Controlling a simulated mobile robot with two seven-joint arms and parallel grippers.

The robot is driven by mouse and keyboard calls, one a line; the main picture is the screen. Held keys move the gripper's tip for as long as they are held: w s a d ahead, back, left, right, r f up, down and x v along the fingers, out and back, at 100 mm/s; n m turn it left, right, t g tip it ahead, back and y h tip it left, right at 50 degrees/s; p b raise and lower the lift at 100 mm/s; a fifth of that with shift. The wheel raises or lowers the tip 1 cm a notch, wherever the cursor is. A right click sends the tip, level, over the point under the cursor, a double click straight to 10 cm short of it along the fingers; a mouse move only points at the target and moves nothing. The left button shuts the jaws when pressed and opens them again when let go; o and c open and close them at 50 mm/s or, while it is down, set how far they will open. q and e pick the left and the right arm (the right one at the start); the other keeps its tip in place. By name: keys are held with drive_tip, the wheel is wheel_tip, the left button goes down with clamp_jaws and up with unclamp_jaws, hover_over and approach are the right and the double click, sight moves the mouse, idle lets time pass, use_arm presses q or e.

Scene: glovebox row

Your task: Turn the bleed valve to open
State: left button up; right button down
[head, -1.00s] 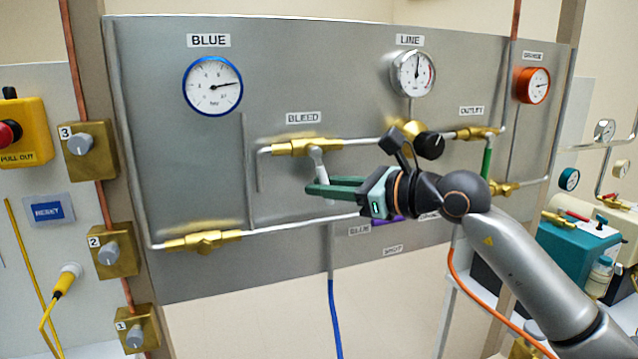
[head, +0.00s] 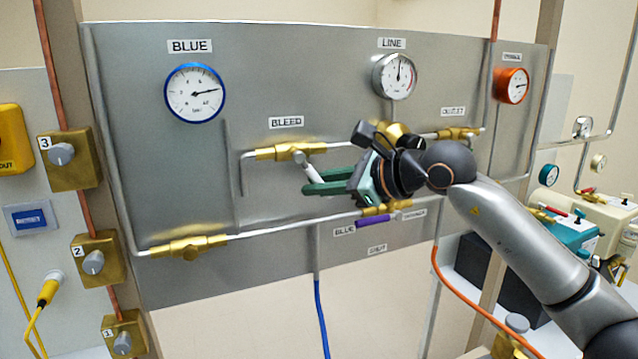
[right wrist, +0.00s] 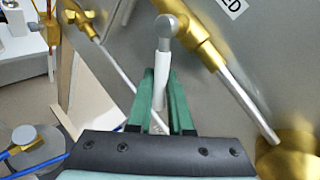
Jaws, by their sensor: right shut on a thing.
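The bleed valve (head: 290,151) is a brass body on the grey panel, under the BLEED label. Its pale lever (head: 307,170) hangs down from the body, tilted to the lower right. My right gripper (head: 308,188) has green fingers and comes in from the right, shut on the lower part of the lever. In the right wrist view the lever (right wrist: 161,75) runs between the two green fingers (right wrist: 161,95), with its rounded grey pivot (right wrist: 166,28) beyond them, by the brass body (right wrist: 190,32). The lever's lower end is partly hidden by the fingers. My left gripper is not in view.
Above are the blue gauge (head: 195,93) and the line gauge (head: 394,77). Below runs a pipe with a brass valve (head: 188,248) and a purple-handled one (head: 372,222). An orange hose (head: 462,290) hangs below my right arm. Knobbed brass blocks (head: 70,160) stand at left.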

drive_tip(key=c, duration=0.8)
unclamp_jaws()
drive_tip(key=shift+c, duration=0.2)
drive_tip(key=shift+d, duration=0.15)
drive_tip(key=b+v, duration=0.2)
drive_tip(key=v, duration=1)
drive_tip(key=shift+s, duration=0.2)
